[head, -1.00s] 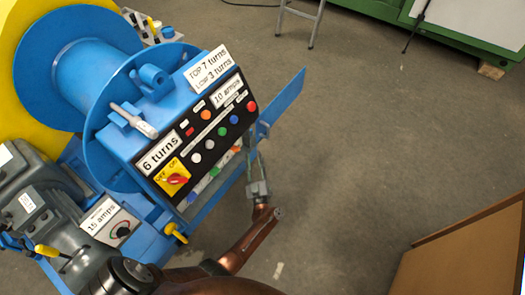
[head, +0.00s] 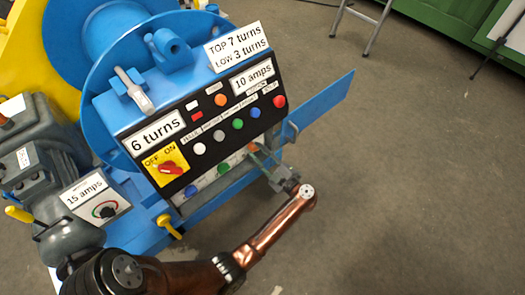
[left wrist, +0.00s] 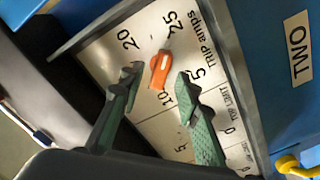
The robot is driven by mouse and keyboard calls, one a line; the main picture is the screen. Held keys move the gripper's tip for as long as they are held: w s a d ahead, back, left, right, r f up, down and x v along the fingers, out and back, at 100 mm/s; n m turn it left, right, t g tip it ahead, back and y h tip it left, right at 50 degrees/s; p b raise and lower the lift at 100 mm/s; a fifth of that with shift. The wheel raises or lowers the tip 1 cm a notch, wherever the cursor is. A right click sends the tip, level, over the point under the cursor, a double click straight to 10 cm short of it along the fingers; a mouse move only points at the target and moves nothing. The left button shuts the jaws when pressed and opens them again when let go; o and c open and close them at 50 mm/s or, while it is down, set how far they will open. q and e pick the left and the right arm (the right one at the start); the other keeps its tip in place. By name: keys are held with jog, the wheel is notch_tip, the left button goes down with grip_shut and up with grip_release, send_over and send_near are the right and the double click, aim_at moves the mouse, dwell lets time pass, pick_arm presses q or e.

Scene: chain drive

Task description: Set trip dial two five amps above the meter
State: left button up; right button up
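Trip dial two is an orange knob (left wrist: 159,70) on a white scale plate (left wrist: 148,122) marked TRIP amps, beside a TWO label (left wrist: 300,54). The scale shows 20, 25, 10 and 5; a figure ending in 5 sits by one finger. I cannot tell which end of the knob points. My left gripper (left wrist: 158,86) is open, with one green finger each side of the knob; contact is unclear. In the head view, the left gripper (head: 264,160) is at the orange dial (head: 253,147). The panel label (head: 253,77) reads 10 amps. My right gripper is out of view.
Green (head: 224,168) and blue (head: 191,190) dials lie along the same lower strip. A red OFF/ON switch (head: 170,168) and several coloured buttons are above. Another label (head: 86,192) reads 15 amps beside a black knob (head: 107,211). Floor to the right is clear.

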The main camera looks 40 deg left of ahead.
pick_arm(q)
jog(key=shift+w+a, duration=0.1)
jog(key=shift+a, duration=0.5)
grip_shut()
